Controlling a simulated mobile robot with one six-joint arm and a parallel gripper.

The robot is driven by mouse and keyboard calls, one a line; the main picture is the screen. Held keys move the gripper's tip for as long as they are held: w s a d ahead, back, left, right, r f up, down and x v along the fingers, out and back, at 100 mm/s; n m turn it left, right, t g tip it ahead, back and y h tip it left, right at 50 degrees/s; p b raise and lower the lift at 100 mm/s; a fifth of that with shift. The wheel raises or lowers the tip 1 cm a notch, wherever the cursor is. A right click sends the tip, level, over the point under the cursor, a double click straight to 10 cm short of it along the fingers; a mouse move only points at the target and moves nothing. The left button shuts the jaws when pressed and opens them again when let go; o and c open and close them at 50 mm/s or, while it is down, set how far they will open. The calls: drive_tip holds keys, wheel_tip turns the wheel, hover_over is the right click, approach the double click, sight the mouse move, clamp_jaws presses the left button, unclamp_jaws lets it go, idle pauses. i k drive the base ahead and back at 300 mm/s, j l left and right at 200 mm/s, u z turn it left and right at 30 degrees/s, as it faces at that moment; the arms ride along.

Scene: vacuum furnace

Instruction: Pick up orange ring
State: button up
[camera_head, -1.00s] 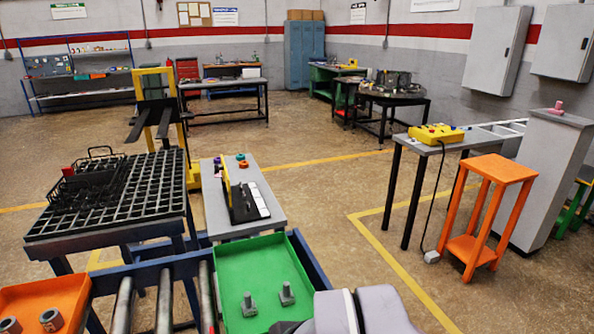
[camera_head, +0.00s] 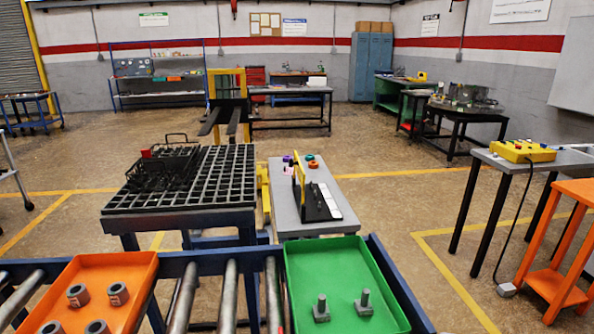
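A small orange ring (camera_head: 310,157) lies near the far end of the narrow grey table (camera_head: 285,208) in the middle of the view. My gripper is not in view.
An orange tray (camera_head: 140,268) with several metal nuts and a green tray (camera_head: 330,262) with two bolts sit on the roller conveyor (camera_head: 231,295) in front. A black bracket (camera_head: 316,203) stands on the grey table. A black grid table (camera_head: 190,190) is left.

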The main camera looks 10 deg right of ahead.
sight(313, 165)
drive_tip(key=l+u, duration=0.15)
drive_tip(key=l, duration=0.7)
drive_tip(key=l+u, duration=0.15)
drive_tip(key=l, duration=0.7)
drive_tip(key=k+l+u, duration=0.15)
drive_tip(key=l, duration=0.7)
drive_tip(key=i+l+u, duration=0.15)
drive_tip(key=i, duration=0.35)
drive_tip(key=i+l+u, duration=0.1)
drive_tip(key=i, duration=0.35)
drive_tip(key=i+l+u, duration=0.15)
drive_tip(key=i, duration=0.3)
drive_tip(key=i+l+u, duration=0.15)
drive_tip(key=i+l, duration=0.2)
drive_tip(key=i, duration=0.1)
